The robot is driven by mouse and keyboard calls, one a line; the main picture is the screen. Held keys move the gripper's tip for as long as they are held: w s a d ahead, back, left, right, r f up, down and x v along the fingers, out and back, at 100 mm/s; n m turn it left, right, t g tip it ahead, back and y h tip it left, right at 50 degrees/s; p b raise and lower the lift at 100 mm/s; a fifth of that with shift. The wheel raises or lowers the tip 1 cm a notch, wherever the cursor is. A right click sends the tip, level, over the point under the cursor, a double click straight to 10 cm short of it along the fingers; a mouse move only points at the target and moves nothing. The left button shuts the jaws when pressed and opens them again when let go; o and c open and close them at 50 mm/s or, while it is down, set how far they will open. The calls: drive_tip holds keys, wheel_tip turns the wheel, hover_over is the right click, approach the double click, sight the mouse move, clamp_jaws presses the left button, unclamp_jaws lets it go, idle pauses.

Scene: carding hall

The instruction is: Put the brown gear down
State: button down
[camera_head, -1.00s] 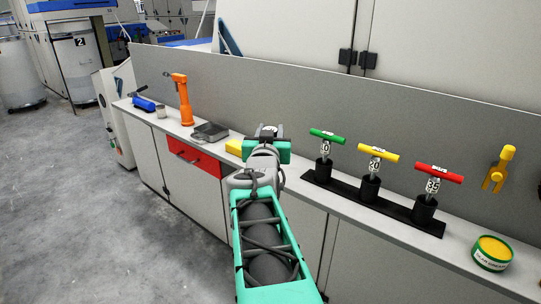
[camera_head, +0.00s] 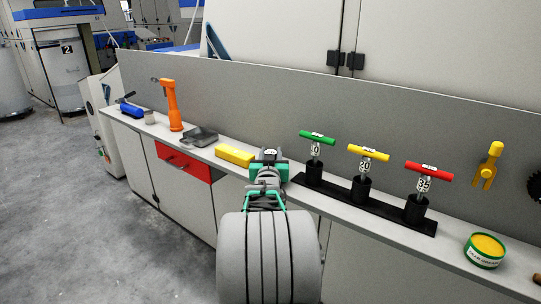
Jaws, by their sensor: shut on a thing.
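My gripper (camera_head: 268,158) is at the far end of my arm, above the bench top, just right of a yellow block (camera_head: 234,155). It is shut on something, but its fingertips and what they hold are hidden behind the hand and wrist. No brown gear can be made out on the bench, which fits it being the held thing. Whether it touches the bench cannot be seen.
Right of my gripper, a black rack (camera_head: 360,203) holds green, yellow and red T-handled tools. Farther right is a green-yellow tin (camera_head: 485,250). Left are a grey tray (camera_head: 199,137), an orange tool (camera_head: 171,105) and a blue tool (camera_head: 131,108). A grey panel (camera_head: 400,125) backs the bench.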

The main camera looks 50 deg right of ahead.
drive_tip(key=shift+f, duration=0.15)
drive_tip(key=c, duration=0.9)
unclamp_jaws()
drive_tip(key=shift+c, duration=0.2)
